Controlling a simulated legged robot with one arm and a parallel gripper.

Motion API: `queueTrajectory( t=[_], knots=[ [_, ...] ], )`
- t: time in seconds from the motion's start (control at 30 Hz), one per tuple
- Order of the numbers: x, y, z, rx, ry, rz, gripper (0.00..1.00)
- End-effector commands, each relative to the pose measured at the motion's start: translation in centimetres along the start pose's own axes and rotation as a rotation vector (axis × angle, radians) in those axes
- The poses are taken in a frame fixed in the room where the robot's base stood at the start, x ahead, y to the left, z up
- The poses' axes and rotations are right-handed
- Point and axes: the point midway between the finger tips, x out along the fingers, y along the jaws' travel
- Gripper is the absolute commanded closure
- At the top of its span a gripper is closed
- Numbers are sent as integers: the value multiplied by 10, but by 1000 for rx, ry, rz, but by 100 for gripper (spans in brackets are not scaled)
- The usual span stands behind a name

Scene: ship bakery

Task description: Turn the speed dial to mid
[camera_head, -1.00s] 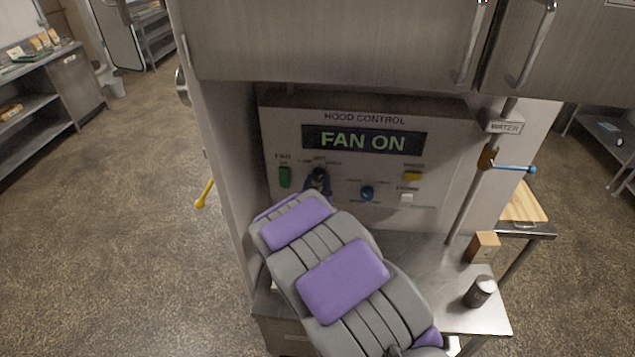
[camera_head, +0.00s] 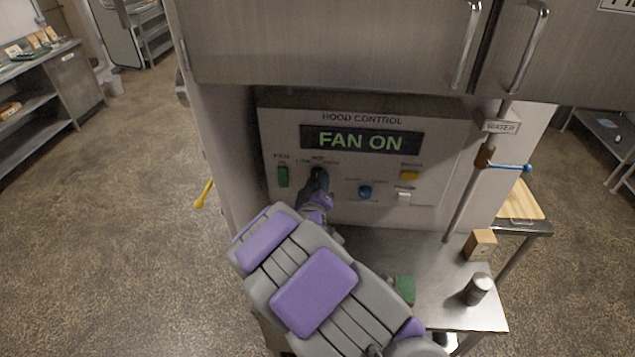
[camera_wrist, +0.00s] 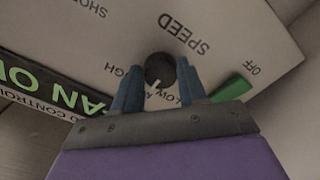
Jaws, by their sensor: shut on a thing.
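The speed dial (camera_wrist: 160,69) is a dark round knob on the hood control panel (camera_head: 440,150). In the wrist view its white pointer faces my palm, between the HIGH label on the left and the LOW label on the right. The label between them is mostly hidden. My gripper (camera_wrist: 158,78) has one blue finger on each side of the dial and is shut on it. In the head view my gripper (camera_head: 319,184) covers much of the dial. The display (camera_head: 361,140) reads FAN ON.
A green fan switch (camera_head: 283,176) is left of the dial. A blue knob (camera_head: 365,192), a yellow button (camera_head: 410,175) and a white switch (camera_head: 404,196) are to its right. A wooden block (camera_head: 480,244), a dark canister (camera_head: 477,290) and a green item (camera_head: 405,289) are on the counter.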

Motion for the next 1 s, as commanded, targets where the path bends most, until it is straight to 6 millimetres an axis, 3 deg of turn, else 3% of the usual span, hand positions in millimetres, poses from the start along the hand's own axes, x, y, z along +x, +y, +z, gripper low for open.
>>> queueTrajectory(
  t=[0.47, 0.5, 0.73, 1.0],
  knots=[
    [0, 0, -5, -15, 11, 0, 89],
    [0, 0, -5, -15, 11, 0, 55],
    [0, 0, -2, -15, 6, 0, 33],
    [-1, 2, 1, -12, 3, 0, 33]
  ],
)
